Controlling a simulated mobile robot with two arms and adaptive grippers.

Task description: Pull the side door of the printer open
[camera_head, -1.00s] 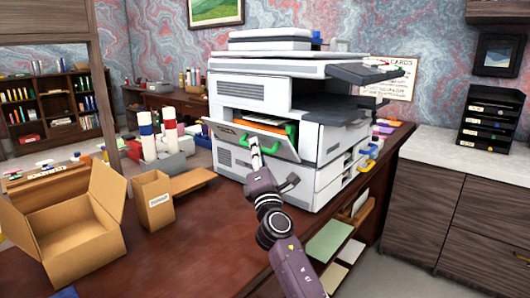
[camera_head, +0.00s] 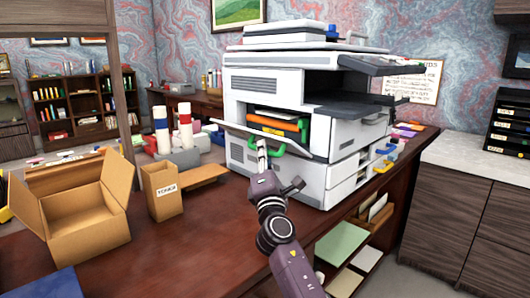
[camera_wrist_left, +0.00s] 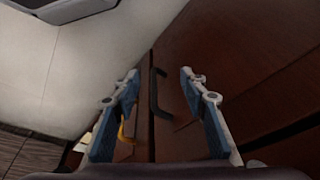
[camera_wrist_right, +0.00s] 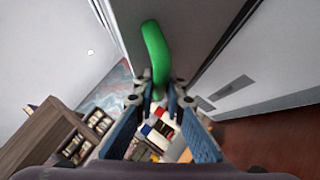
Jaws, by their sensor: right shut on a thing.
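The white printer (camera_head: 285,85) stands on the desk. Its side door (camera_head: 238,130) is swung down part way, hinged along its lower edge, and shows an orange bar (camera_head: 272,123) and dark parts inside. A green handle (camera_head: 277,150) is on the door's outer face. My right gripper (camera_head: 263,150) is at this handle and partly hides it. In the right wrist view, its fingers (camera_wrist_right: 159,92) are shut on the lower end of the green handle (camera_wrist_right: 155,48). My left gripper (camera_wrist_left: 160,85) is open and empty, with a dark bar handle (camera_wrist_left: 158,92) showing beyond its fingers.
An open cardboard box (camera_head: 82,205) and a smaller toner box (camera_head: 161,190) stand on the desk to the left. Bottles with red and blue bands (camera_head: 186,133) stand behind them. The desk front between the boxes and my right arm is clear.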

